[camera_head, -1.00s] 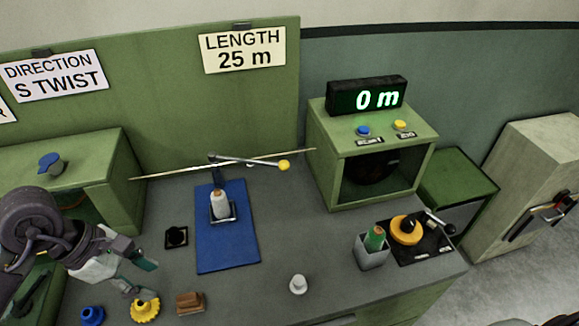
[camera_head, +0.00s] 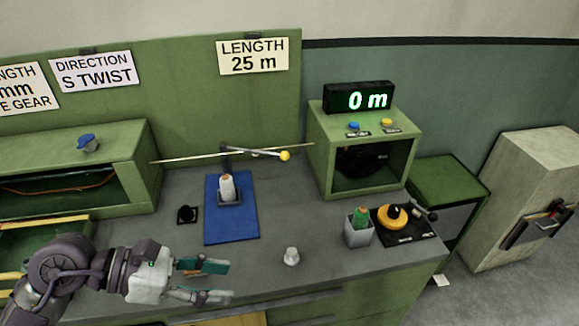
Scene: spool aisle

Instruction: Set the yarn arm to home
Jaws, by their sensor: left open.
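The yarn arm is a thin metal rod with a yellow ball knob (camera_head: 285,155), on a post behind the blue mat (camera_head: 231,222). It points right, with its knob end in front of a long thin pale rod (camera_head: 190,157). A white spool (camera_head: 228,187) stands upright in a holder on the mat, below the arm. My left gripper (camera_head: 229,281) is open over the front of the bench, in front of the mat and well apart from the yarn arm. Its fingers point right. My right gripper is out of view.
A grey cup (camera_head: 358,234) with a green spool and a yellow dial (camera_head: 393,217) stand at right. A small white knob-like piece (camera_head: 291,257) stands right of my gripper.

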